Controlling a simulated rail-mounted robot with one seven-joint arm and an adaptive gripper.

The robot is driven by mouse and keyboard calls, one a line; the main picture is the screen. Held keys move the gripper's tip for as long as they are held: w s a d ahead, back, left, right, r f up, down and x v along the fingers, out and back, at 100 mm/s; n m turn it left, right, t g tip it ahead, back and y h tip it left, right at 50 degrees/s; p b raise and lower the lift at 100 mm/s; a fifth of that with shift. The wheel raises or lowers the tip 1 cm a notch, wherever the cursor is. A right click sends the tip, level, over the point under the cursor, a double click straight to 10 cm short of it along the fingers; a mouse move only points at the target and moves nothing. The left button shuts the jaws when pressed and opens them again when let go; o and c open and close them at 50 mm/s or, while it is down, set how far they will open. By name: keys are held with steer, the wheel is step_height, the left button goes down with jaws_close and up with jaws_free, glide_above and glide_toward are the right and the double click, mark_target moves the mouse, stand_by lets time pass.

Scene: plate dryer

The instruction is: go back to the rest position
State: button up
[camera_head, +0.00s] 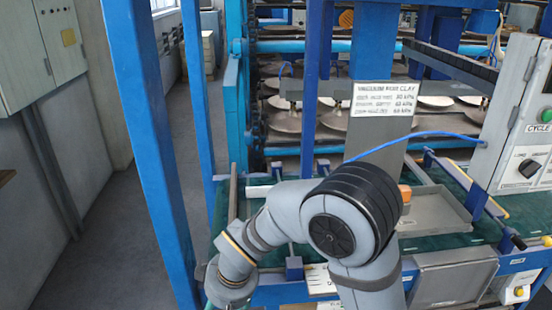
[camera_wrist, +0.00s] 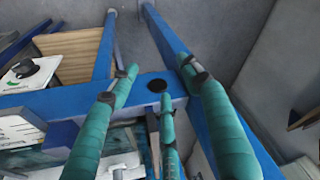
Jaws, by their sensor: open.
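My gripper (camera_wrist: 160,82) shows in the wrist view with teal, padded fingers spread apart and nothing between them. I cannot tell how close the fingers are to that beam. In the head view my grey arm bends to the left and down, and its wrist is at the bottom edge.
Blue posts (camera_head: 160,150) stand left of my arm. Behind is a rack with pale plates (camera_head: 434,101) and a sign (camera_head: 384,98). A metal tray (camera_head: 436,212) lies on the green bench. A control box (camera_head: 522,140) is at right. The left floor (camera_head: 120,230) is clear.

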steer(key=s+d+f+b, duration=0.3)
steer(key=s+f+b, duration=0.1)
steer(key=f+b, duration=0.4)
steer(key=s+d+f+n+g+b, duration=0.1)
steer(key=s+d+f+b, duration=0.2)
steer(key=f+b, duration=0.6)
steer(key=s+d+f+n+b, duration=0.1)
steer(key=s+d+f+b, duration=0.3)
steer(key=s+f+b, duration=0.2)
step_height(320, 180, down, 4)
steer(key=shift+s+f+b, duration=0.1)
steer(key=shift+s+b, duration=0.1)
steer(key=shift+b, duration=1)
